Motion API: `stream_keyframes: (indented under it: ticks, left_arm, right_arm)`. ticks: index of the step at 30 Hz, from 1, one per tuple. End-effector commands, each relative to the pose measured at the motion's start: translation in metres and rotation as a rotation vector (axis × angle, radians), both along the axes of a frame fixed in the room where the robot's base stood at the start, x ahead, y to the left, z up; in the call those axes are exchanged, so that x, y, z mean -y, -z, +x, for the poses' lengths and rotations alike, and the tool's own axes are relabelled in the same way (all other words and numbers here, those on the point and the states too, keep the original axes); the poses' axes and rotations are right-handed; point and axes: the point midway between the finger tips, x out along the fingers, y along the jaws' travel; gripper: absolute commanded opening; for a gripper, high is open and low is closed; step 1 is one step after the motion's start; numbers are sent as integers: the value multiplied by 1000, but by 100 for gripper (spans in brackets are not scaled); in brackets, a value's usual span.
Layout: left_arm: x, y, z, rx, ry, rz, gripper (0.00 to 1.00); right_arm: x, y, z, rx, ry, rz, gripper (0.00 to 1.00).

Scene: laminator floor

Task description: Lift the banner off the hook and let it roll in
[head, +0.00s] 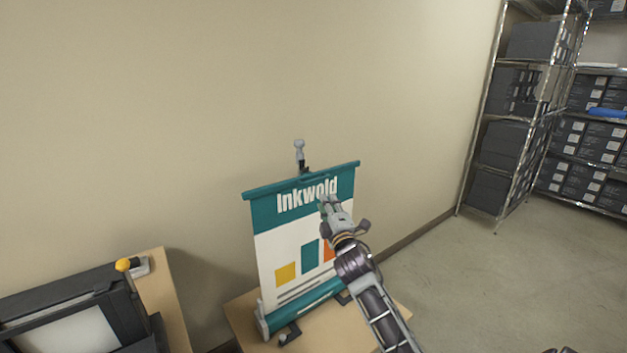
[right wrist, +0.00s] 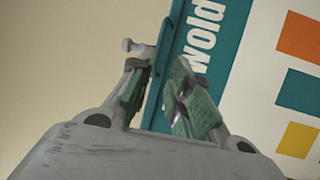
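The banner (head: 275,242) is pulled up out of its base (head: 325,291) on a small table. It is white with teal ends, the word "Inkwold" and colored squares. Its teal top bar (head: 262,189) is up at the wall hook (head: 299,152). My right gripper (head: 325,199) is in front of the banner's upper right part, hiding some of the print. In the right wrist view its two fingers (right wrist: 157,98) are apart, with the top bar (right wrist: 174,40) and its handle (right wrist: 160,50) seen beyond the gap. I see no grip on the bar. My left gripper is out of view.
A dark machine (head: 60,310) with a yellow-knobbed lever (head: 124,265) stands on a wooden table (head: 168,300) at the left. Metal shelves (head: 497,110) with dark boxes stand at the right. The floor (head: 480,275) between is clear.

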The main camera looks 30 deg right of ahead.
Motion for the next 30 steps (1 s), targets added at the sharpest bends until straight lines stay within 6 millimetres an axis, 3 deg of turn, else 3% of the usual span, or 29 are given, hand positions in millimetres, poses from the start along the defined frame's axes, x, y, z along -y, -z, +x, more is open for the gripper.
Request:
stream_keyframes:
  ticks: [17,30]
  left_arm:
    - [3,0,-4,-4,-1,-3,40]
    - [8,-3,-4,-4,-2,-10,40]
  right_arm:
    - [2,-2,6,1,0,-1,19]
    - [12,-7,37,0,0,0,19]
